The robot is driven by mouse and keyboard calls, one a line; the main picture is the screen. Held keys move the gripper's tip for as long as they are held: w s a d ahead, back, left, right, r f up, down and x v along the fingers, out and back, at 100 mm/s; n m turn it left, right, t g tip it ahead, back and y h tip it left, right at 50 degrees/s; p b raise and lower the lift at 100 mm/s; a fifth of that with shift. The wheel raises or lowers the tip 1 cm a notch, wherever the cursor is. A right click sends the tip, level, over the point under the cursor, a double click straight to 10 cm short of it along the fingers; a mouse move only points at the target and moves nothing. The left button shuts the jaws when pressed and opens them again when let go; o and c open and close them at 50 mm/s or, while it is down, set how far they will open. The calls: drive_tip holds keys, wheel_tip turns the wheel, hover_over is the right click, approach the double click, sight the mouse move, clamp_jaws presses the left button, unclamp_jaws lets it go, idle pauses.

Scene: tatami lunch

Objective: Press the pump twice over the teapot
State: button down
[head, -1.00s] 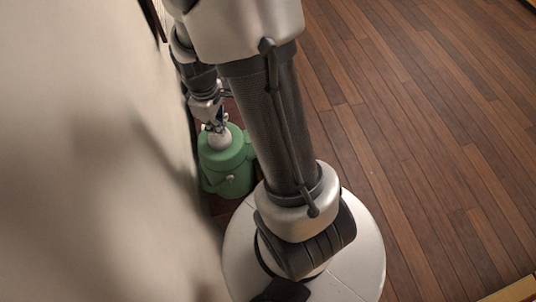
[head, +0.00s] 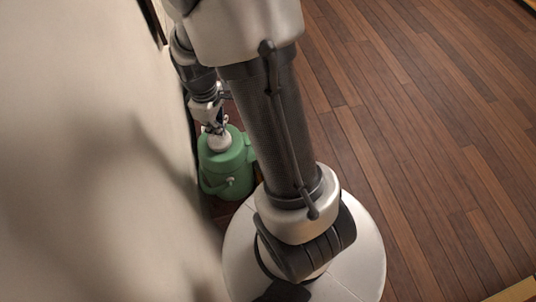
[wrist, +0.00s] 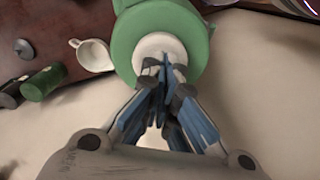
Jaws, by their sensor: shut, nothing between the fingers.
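A green pump pot (head: 228,172) with a white round pump top (head: 220,142) stands beside the pale wall. In the wrist view, the green pot (wrist: 124,42) lies straight ahead of my fingers, with its white top (wrist: 150,44) in the middle. My gripper (head: 217,127) is shut and empty, its fingertips (wrist: 164,62) at the white top. They seem to touch it, but I cannot tell whether the top is pressed down. A small white vessel (wrist: 93,55) with a handle or spout, possibly the teapot, is left of the pot in the wrist view. The pot's spout is not clear.
A dark green cylinder (wrist: 44,82) and small dark round things (wrist: 24,49) lie left of the white vessel. The pale wall (head: 90,150) is close on the left. Open wooden floor (head: 430,130) lies to the right.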

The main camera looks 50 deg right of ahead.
drive_tip(key=shift+f, duration=0.15)
drive_tip(key=shift+f+b, duration=1.6)
drive_tip(key=shift+f, duration=0.2)
drive_tip(key=shift+s, duration=0.1)
drive_tip(key=shift+r, duration=0.15)
drive_tip(key=shift+r+p, duration=1.55)
drive_tip(key=shift+r, duration=0.25)
drive_tip(key=shift+f, duration=0.15)
drive_tip(key=shift+f+b, duration=1.55)
drive_tip(key=shift+f, duration=0.2)
drive_tip(key=shift+r+p, duration=1.5)
drive_tip(key=shift+r, duration=0.4)
